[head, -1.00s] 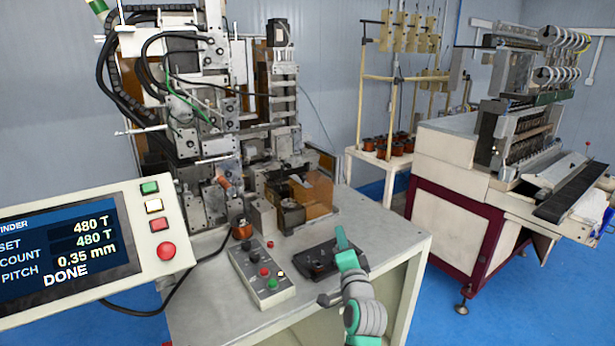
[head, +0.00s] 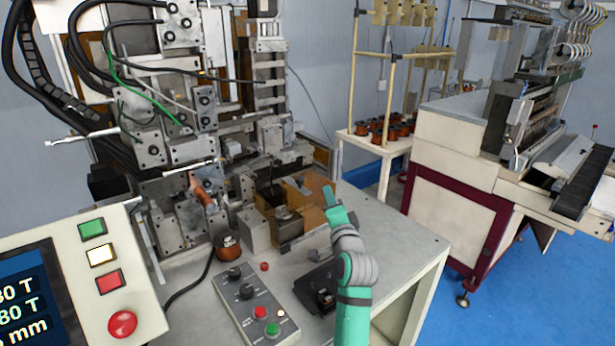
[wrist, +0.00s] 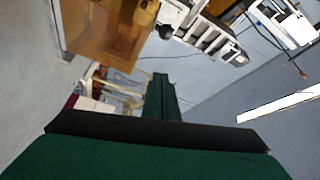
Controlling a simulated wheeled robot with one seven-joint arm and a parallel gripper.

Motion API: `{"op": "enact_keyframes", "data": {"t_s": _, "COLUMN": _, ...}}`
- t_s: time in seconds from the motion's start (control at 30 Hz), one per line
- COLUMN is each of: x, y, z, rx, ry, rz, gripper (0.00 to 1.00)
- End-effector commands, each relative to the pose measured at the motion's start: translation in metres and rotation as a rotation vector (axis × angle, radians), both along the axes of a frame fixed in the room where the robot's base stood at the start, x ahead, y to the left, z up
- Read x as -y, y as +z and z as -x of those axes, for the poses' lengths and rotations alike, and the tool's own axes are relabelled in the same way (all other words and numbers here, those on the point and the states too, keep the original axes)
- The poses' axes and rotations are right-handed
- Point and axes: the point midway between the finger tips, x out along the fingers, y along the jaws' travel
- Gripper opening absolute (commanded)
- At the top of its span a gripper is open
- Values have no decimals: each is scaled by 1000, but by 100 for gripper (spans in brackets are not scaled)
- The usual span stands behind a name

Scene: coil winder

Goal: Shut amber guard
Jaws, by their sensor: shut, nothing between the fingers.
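The grey part shows uncovered from above. I cannot tell the guard's exact hinge angle. My gripper (head: 328,193) is shut and empty, at the right edge of the guard in the head view. I cannot tell whether it touches. In the wrist view the guard (wrist: 112,30) fills the upper left, and my shut fingers (wrist: 160,92) point up the picture, to the right of and below the guard.
The winder (head: 185,120) stands behind and left of the guard. A copper spool (head: 228,245), a button box (head: 253,302) and a black tray (head: 318,288) stand on the bench (head: 400,240). The bench top right of my arm is clear.

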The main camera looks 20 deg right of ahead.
Motion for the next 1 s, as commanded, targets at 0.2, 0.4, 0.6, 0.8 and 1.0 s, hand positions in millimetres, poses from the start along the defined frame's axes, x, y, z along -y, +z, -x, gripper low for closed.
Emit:
{"op": "enact_keyframes", "data": {"t_s": 0.2, "x": -1, "y": 3, "z": -20, "rx": 1, "ry": 4, "rz": 1, "gripper": 0}}
{"op": "enact_keyframes", "data": {"t_s": 0.4, "x": 3, "y": 7, "z": -54, "rx": 0, "ry": 4, "rz": 2, "gripper": 0}}
{"op": "enact_keyframes", "data": {"t_s": 0.6, "x": 9, "y": 10, "z": -82, "rx": 0, "ry": 3, "rz": 1, "gripper": 0}}
{"op": "enact_keyframes", "data": {"t_s": 0.8, "x": 6, "y": 8, "z": -99, "rx": -1, "ry": 4, "rz": 0, "gripper": 0}}
{"op": "enact_keyframes", "data": {"t_s": 1.0, "x": -14, "y": 2, "z": -94, "rx": 0, "ry": 2, "rz": 1, "gripper": 0}}
